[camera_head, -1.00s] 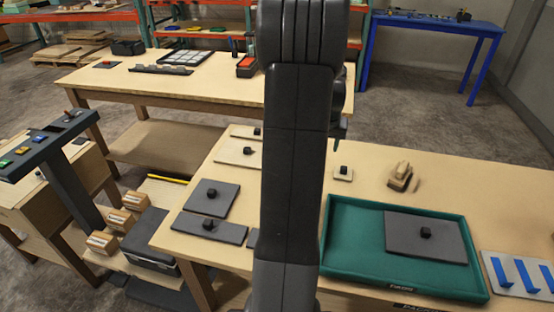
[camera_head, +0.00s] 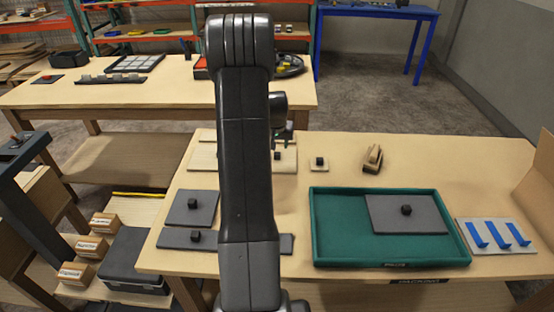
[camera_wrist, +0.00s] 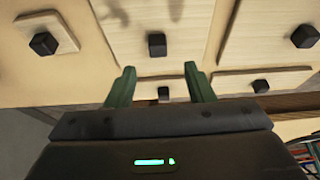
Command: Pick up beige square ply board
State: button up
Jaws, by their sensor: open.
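Several beige ply boards with black knobs lie on the front table. In the head view a small square one (camera_head: 319,168) lies right of my arm, a larger one (camera_head: 286,167) is partly behind the arm, and pale boards (camera_head: 202,160) show to its left. In the wrist view a large board (camera_wrist: 132,24) with a black knob (camera_wrist: 157,45) lies ahead of the fingertips, and a smaller board (camera_wrist: 21,29) is at upper left. My gripper (camera_wrist: 160,82) is open and empty, its green fingers apart, with a knob (camera_wrist: 163,92) visible between them.
A green tray (camera_head: 322,252) holds a dark grey board (camera_head: 385,215). Grey boards (camera_head: 181,212) lie at the table's left. A wooden block (camera_head: 373,158) and a plate with blue strips (camera_head: 490,247) stand to the right. A second table (camera_head: 160,92) is behind.

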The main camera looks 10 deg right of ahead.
jog(key=shift+s+p+x, duration=0.1)
jog(key=shift+p+x, duration=0.25)
jog(key=shift+x, duration=1.05)
jog(key=shift+s+p+x, duration=0.15)
jog(key=shift+p+x, duration=0.2)
jog(key=shift+x, duration=1)
jog(key=shift+f, duration=0.1)
grip_shut()
